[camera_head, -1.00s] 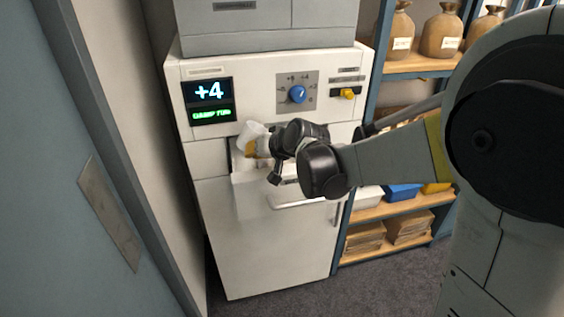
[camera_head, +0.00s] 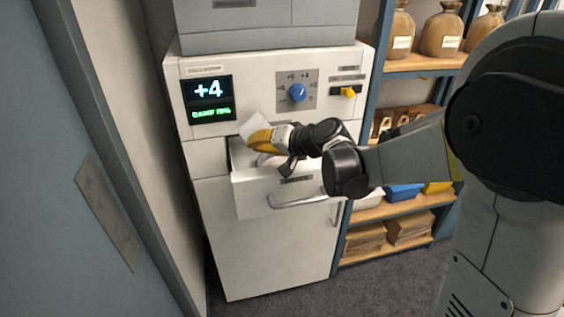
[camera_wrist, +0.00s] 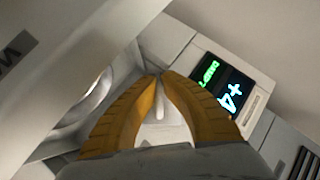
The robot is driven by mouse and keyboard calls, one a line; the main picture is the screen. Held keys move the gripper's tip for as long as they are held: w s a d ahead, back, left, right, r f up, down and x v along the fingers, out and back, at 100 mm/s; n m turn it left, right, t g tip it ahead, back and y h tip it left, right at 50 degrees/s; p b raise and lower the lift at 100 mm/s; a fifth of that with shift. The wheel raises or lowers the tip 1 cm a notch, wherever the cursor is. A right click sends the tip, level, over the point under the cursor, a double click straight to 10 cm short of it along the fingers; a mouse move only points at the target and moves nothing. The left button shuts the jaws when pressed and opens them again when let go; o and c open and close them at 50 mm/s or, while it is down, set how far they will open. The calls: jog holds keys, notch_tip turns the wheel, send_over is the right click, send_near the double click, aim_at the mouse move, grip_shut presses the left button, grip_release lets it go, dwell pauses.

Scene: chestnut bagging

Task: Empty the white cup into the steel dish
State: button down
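The white cup (camera_head: 254,127) is at my gripper's yellow fingers (camera_head: 262,141), above the open drawer, and looks tilted. In the wrist view my gripper (camera_wrist: 158,78) has its fingertips close together around a pale, handle-like piece, which seems to be part of the cup (camera_wrist: 170,132). Most of the cup is hidden there. A round, shiny rim inside the drawer, seemingly the steel dish (camera_wrist: 88,105), shows left of the fingers. In the head view the dish is mostly hidden by my gripper and the drawer front. The cup's contents cannot be seen.
The open drawer (camera_head: 253,193) juts from the white machine (camera_head: 265,250), its front wall close to my gripper. A display (camera_head: 208,100) reads +4, beside a blue knob (camera_head: 297,93). Shelves with sacks (camera_head: 442,35) stand to the right; a grey-blue panel is at left.

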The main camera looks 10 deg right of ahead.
jog(key=shift+r+m+y, duration=0.25)
jog(key=shift+m+y, duration=0.05)
jog(key=shift+y, duration=0.1)
jog(key=shift+d+r+y+b, duration=0.1)
jog(key=shift+r+y+b, duration=0.1)
jog(key=shift+y+b, duration=0.15)
jog(key=shift+r+m+t+y+b, duration=0.3)
jog(key=shift+r+m+y+b, duration=0.2)
jog(key=shift+m+y, duration=0.1)
dwell(1.0)
jog(key=shift+d+f+m+t+y+b, duration=0.2)
jog(key=shift+d+m+y+b, duration=0.1)
jog(key=shift+d+b, duration=0.25)
jog(key=shift+d+f+m+t+y+b, duration=0.2)
jog(key=shift+d+m+b, duration=0.15)
jog(key=shift+b, duration=0.3)
jog(key=shift+a+r, duration=0.1)
jog(key=shift+r+m+t+y+b, duration=0.3)
jog(key=shift+m+y+b, duration=0.15)
jog(key=shift+b, duration=0.25)
dwell(0.5)
jog(key=shift+s, duration=0.1)
jog(key=shift+r+m+b, duration=0.15)
jog(key=shift+m+b, duration=0.25)
jog(key=shift+b, duration=0.1)
